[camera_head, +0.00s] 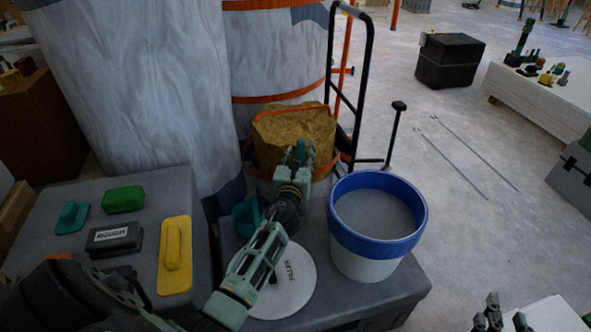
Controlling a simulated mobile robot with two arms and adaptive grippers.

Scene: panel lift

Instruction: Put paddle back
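I cannot pick out a paddle with certainty. My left gripper (300,154) reaches over the grey bench, in front of a tan, rough-topped block or sack. A small teal piece shows between its fingers, but I cannot tell whether they grip it. A bucket (344,240) with a blue rim and grey contents stands to its right. A white disc marked FILLER (297,282) lies below, partly hidden by my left arm. A teal, cup-like thing (245,217) sits beside the arm. My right gripper (506,313) is at the bottom right edge, fingers apart, with nothing seen between them.
A yellow float (174,256), a black block marked ROUGH (114,238), a green sponge (123,199) and a teal float (72,217) lie on the left bench. A hand truck (368,90) stands behind the bucket. Two thin rods (478,152) lie on the open floor at right.

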